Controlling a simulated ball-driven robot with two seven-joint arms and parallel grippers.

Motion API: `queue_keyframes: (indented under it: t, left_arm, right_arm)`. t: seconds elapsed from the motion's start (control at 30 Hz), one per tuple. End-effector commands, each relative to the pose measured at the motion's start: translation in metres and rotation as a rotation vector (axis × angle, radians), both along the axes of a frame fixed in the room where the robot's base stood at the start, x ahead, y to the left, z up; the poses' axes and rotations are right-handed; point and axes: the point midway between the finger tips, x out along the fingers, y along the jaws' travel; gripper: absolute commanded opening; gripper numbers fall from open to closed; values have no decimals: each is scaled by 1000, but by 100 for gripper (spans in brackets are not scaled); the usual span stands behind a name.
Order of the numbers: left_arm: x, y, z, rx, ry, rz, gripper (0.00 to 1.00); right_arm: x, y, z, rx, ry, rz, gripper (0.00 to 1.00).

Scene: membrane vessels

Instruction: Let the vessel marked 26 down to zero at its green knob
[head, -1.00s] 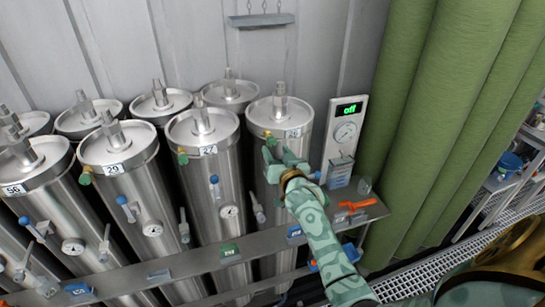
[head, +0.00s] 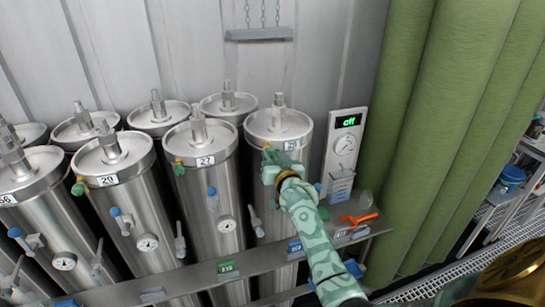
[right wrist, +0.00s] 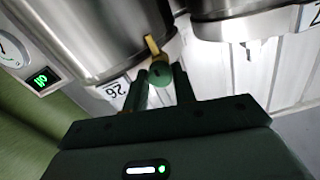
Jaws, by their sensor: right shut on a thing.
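The vessel marked 26 (head: 278,125) is a steel cylinder at the right end of the front row. Its white label (head: 291,145) shows in the head view, and it appears upside down in the right wrist view (right wrist: 115,88). The green knob (right wrist: 160,74), with a brass-coloured stem, sits under the vessel's rim. My right gripper (head: 268,164) is at the front of this vessel and shut on the green knob, with one finger on each side in the right wrist view (right wrist: 162,88). The gripper mostly hides the knob in the head view. My left gripper is not in view.
Vessels marked 27 (head: 206,160) and 29 (head: 107,180) stand close on the left. A panel (head: 343,150) with a gauge and a display reading "off" stands right of vessel 26. A rail (head: 265,257) with tags runs in front. An orange tool (head: 358,217) lies at its right end.

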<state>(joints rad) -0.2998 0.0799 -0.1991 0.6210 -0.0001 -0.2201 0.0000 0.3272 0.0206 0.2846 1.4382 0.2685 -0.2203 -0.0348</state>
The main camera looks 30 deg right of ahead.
Motion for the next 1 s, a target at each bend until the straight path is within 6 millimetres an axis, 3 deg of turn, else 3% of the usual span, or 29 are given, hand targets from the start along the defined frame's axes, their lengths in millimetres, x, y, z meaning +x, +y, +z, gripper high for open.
queue_keyframes:
  t: [0.37, 1.0]
  left_arm:
    - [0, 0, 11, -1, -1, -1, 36]
    - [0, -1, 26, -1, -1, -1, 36]
  right_arm:
    - [0, 0, 1, -158, 39, 1, 4]
    - [0, 0, -1, -739, 179, 1, 4]
